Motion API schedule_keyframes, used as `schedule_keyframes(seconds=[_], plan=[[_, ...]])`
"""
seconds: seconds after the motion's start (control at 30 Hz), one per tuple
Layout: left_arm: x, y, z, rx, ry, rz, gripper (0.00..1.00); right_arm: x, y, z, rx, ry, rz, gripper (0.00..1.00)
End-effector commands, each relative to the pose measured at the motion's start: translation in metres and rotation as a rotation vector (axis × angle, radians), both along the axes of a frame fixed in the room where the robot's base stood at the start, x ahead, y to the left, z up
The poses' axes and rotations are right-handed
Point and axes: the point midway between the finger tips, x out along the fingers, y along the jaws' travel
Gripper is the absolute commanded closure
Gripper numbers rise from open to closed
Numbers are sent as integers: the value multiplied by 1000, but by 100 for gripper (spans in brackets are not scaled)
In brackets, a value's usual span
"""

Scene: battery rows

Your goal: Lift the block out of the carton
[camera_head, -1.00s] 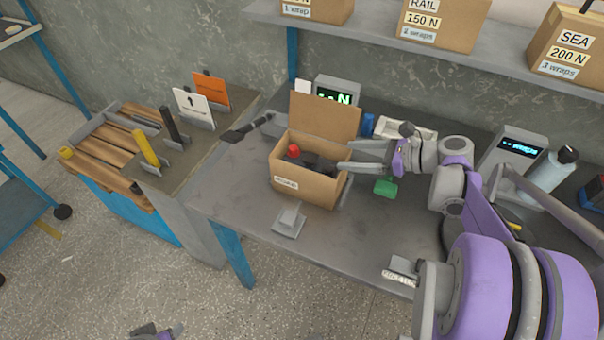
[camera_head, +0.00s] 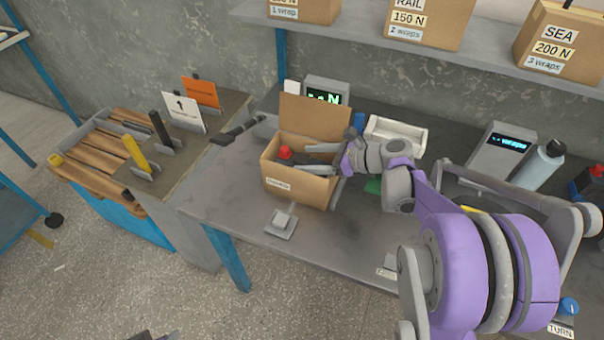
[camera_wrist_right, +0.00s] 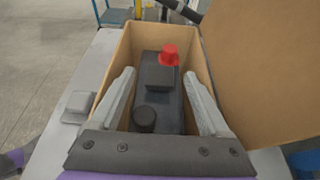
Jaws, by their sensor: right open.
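The open carton (camera_head: 305,189) stands on the grey workbench with its lid flap raised at the back. It also shows in the right wrist view (camera_wrist_right: 196,62). The dark block (camera_wrist_right: 158,100), with a red cap (camera_wrist_right: 169,54) and a black round knob, lies inside it. In the head view only its red cap (camera_head: 285,153) and a dark part show above the carton wall. My right gripper (camera_head: 318,166) reaches into the carton from the right. In the wrist view its open fingers (camera_wrist_right: 160,98) stand on either side of the block, with gaps visible. My left gripper is not clearly visible.
A small grey stand (camera_head: 281,222) sits in front of the carton. A white tray (camera_head: 396,135) and a display box (camera_head: 326,91) are behind. A grey display unit (camera_head: 497,150) and a bottle (camera_head: 540,165) stand at the right. The bench's front left is clear.

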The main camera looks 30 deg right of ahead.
Motion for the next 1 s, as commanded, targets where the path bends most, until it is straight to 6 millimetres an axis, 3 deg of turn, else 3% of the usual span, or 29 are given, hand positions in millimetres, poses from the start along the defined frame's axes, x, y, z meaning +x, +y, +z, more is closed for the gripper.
schedule_keyframes(seconds=[0.07,0.47,1.0], plan=[[0,0,0,0,0,0,50,0,0,0,0,0,0,25],[0,0,0,0,0,0,50,0,0,0,0,0,0,97],[0,0,0,0,0,0,50,0,0,0,0,0,-1,100]])
